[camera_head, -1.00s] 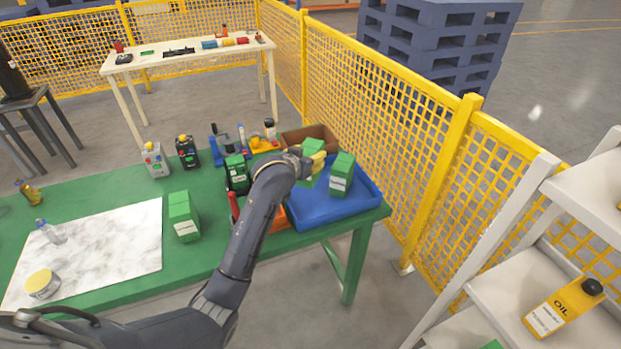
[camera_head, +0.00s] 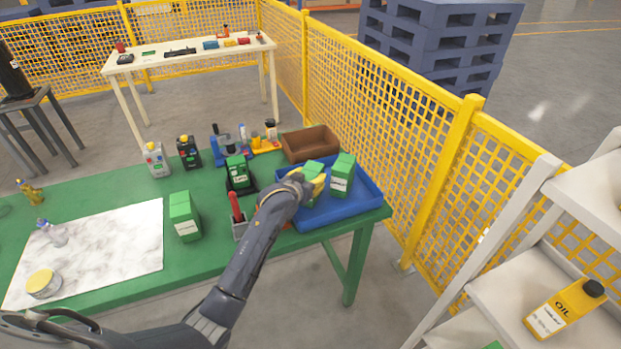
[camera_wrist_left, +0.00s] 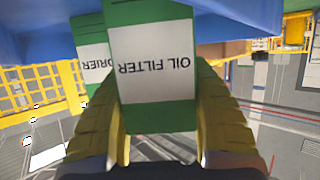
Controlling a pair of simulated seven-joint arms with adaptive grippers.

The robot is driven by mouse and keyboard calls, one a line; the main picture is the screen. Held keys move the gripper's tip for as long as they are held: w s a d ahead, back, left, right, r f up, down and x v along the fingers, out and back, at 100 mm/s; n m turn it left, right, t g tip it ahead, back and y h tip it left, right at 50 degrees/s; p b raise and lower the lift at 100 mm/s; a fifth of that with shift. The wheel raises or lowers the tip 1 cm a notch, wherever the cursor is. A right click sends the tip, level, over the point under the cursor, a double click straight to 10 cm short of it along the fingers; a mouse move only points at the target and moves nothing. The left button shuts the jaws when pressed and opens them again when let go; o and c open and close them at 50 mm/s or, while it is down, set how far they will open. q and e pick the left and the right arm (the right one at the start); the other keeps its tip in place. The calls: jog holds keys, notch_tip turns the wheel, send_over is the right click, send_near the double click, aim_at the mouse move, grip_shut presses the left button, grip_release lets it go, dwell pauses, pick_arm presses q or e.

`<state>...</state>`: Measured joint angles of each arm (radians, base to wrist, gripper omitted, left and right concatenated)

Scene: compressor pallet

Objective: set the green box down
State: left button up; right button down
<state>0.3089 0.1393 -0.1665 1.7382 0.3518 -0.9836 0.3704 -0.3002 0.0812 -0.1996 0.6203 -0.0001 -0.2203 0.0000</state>
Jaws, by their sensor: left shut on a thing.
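My left gripper (camera_head: 314,188) has yellow fingers and is shut on a green box (camera_head: 312,170). In the left wrist view the green box (camera_wrist_left: 152,65) has a white label reading OIL FILTER and sits between both fingers (camera_wrist_left: 160,125). The box is over or in the blue tray (camera_head: 345,208) on the green table; whether its base touches the tray floor is hidden. My right gripper does not show.
A brown bin (camera_head: 311,142) stands behind the tray. Another green box (camera_head: 184,216) stands mid-table, and one sits in a black holder (camera_head: 238,172). A grey container with a red handle (camera_head: 237,212) is left of my arm. Yellow mesh fence (camera_head: 400,130) runs behind.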

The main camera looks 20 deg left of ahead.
pick_arm(q)
jog(key=shift+f, duration=0.15)
jog(key=shift+s+f, duration=0.2)
jog(key=shift+f, duration=0.3)
jog(key=o, duration=1.4)
jog(key=shift+d+f, duration=0.1)
jog(key=shift+f, duration=0.05)
jog(key=shift+c, duration=0.2)
jog(key=shift+w+r, duration=0.1)
jog(key=shift+r, duration=0.45)
jog(key=v, duration=1.2)
jog(key=shift+r, duration=0.3)
jog(key=shift+f, duration=0.1)
